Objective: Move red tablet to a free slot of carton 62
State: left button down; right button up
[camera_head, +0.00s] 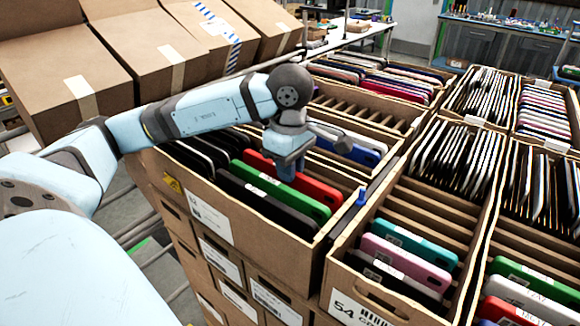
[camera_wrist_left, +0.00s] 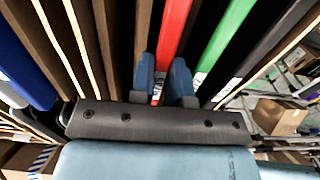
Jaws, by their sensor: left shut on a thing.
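The red tablet (camera_head: 318,187) stands in the front left carton (camera_head: 250,232), just behind a green tablet (camera_head: 262,180). My left gripper (camera_head: 287,172) reaches down from above and is shut on the red tablet near its middle. In the left wrist view, the two blue fingers (camera_wrist_left: 167,82) are on either side of the red tablet (camera_wrist_left: 173,28), with the green tablet (camera_wrist_left: 224,38) close at right. The carton's label number is too small to read surely. Whether the red tablet's lower edge sits in a slot is hidden. My right gripper is in neither view.
A carton marked 54 (camera_head: 337,275) stands at right with teal, pink and black tablets and bare slots behind them. A carton behind (camera_head: 408,130) has empty slots and blue and white tablets. Dark tablets (camera_head: 212,147) fill the left end of the front left carton.

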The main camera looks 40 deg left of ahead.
pick_arm(q)
jog(key=shift+f+b, duration=0.25)
jog(key=shift+b, duration=0.1)
dwell(0.6)
jog(key=c, duration=1)
grip_release()
notch_tip(320, 180, up, 14)
jog(key=shift+f+p, duration=0.1)
jog(key=shift+p, duration=0.95)
